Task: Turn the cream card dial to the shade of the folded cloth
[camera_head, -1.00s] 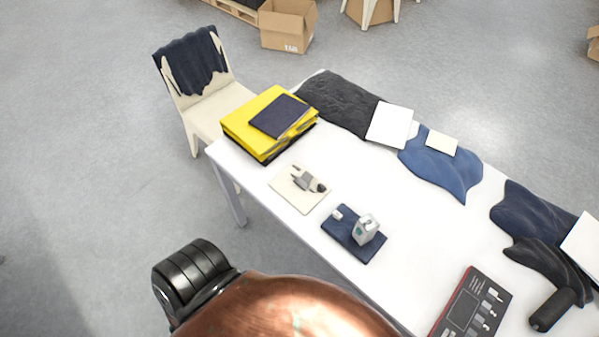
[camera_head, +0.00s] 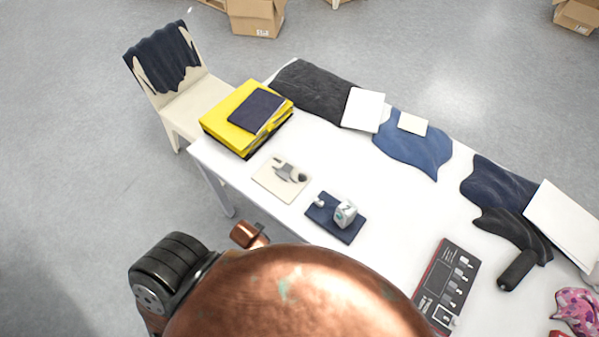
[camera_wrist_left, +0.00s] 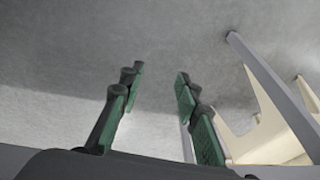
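The cream card (camera_head: 268,184) lies flat near the table's left front edge with a small grey dial (camera_head: 290,173) on it. The dial's exact setting is too small to read. A dark cloth (camera_head: 312,90) lies flat at the table's far edge, and a blue cloth (camera_head: 415,152) lies to its right. Another dark navy cloth (camera_head: 492,183) is further right; I cannot tell which one counts as folded. My left gripper (camera_wrist_left: 160,72) is open and empty in the left wrist view, with floor and table legs beyond it. My right gripper is not in view.
A navy card with a white device (camera_head: 345,214) sits right of the cream card. A control panel (camera_head: 447,282) lies at the front. White table (camera_head: 400,205) is bare between them. A chair (camera_head: 190,105) stands behind.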

